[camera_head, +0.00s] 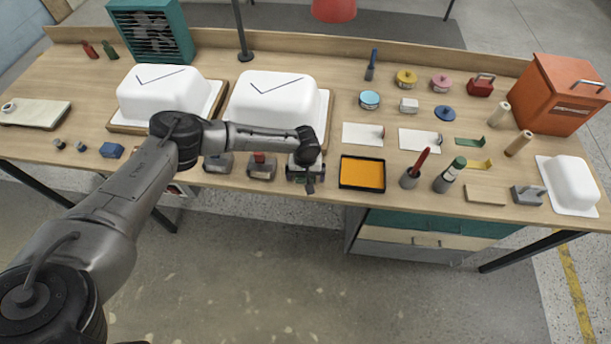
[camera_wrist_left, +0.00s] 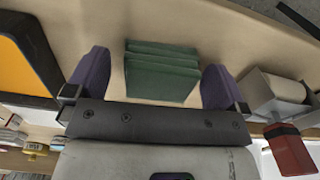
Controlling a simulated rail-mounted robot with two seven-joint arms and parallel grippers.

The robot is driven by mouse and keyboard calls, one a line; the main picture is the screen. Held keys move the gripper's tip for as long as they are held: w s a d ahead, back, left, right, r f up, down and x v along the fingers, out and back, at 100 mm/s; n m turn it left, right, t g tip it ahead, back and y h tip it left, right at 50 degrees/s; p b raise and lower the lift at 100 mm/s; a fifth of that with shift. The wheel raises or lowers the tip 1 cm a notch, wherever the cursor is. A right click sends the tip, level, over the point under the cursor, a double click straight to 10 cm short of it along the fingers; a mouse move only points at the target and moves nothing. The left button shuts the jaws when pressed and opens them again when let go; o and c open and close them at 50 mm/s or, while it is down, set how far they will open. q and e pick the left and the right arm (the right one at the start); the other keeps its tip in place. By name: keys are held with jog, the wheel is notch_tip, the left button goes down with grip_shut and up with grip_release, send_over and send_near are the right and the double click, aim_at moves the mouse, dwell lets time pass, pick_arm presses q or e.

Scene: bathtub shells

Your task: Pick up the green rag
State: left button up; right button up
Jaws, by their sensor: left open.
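The green rag (camera_wrist_left: 162,72) is a folded dark green stack lying on the wooden worktop in the left wrist view. My left gripper (camera_wrist_left: 155,82) is open, with one purple-padded finger on each side of the rag and gaps between pads and cloth. In the head view my left gripper (camera_head: 304,178) points down near the front edge of the bench and mostly hides the rag. I cannot tell how far the fingertips are above the worktop. My right gripper is not in view.
An orange-filled black tray (camera_head: 362,173) lies just right of the gripper. A grey block tool with a red part (camera_head: 262,165) stands just left. White tub shells (camera_head: 270,97) on boards are behind. The bench's front edge is close.

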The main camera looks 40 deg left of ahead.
pick_arm(q)
jog(key=shift+f, duration=0.25)
jog(key=c, duration=1)
jog(key=shift+o, duration=0.2)
jog(key=shift+r, duration=0.2)
jog(key=shift+r, duration=0.25)
jog(key=r, duration=0.1)
jog(key=r+p, duration=0.1)
jog(key=r, duration=0.2)
jog(key=shift+d, duration=0.25)
jog(key=d+r, duration=0.2)
jog(key=d, duration=0.1)
jog(key=d+r+p, duration=0.1)
jog(key=d+r, duration=0.1)
jog(key=d, duration=0.2)
jog(key=d+r, duration=0.2)
jog(key=d, duration=0.2)
jog(key=shift+d+r, duration=0.1)
